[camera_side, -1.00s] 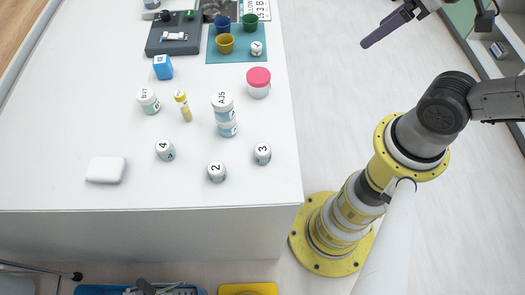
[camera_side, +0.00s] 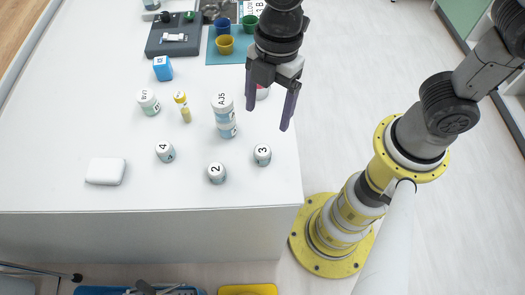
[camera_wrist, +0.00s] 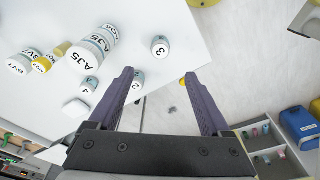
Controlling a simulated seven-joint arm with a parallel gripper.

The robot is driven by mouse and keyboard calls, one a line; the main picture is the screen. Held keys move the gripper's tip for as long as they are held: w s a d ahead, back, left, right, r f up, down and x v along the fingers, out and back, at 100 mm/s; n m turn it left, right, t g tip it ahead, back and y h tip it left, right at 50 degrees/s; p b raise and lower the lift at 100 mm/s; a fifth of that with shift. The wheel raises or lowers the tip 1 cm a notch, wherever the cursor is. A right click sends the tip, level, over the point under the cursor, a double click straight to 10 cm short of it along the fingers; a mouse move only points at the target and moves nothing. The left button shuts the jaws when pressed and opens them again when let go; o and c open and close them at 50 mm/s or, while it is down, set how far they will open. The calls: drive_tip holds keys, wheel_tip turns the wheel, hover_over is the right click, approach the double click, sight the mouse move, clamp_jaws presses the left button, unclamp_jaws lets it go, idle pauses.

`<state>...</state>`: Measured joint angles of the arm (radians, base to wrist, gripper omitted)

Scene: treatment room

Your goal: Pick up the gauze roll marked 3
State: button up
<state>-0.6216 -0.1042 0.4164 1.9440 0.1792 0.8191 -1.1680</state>
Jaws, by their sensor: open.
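The gauze roll marked 3 (camera_side: 262,155) stands upright near the table's right edge. In the wrist view the roll marked 3 (camera_wrist: 160,46) is above the fingertips. My gripper (camera_side: 268,115) is open and empty, above the right side of the table; its purple fingers also show in the wrist view (camera_wrist: 158,75). The roll marked 2 (camera_side: 217,172) stands to the left of roll 3, and the roll marked 4 (camera_side: 165,151) farther left. In the wrist view roll 2 (camera_wrist: 136,86) is partly hidden by a finger.
A pink-lidded jar (camera_side: 263,94) is partly behind my gripper. A white block (camera_side: 106,171) lies front left.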

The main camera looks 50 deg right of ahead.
sight(263, 150)
drive_tip(key=f, duration=0.4)
drive_tip(key=a+f, duration=0.1)
drive_tip(key=f, duration=0.8)
drive_tip(key=shift+s+a+f, duration=0.15)
drive_tip(key=shift+a, duration=0.25)
clamp_jaws()
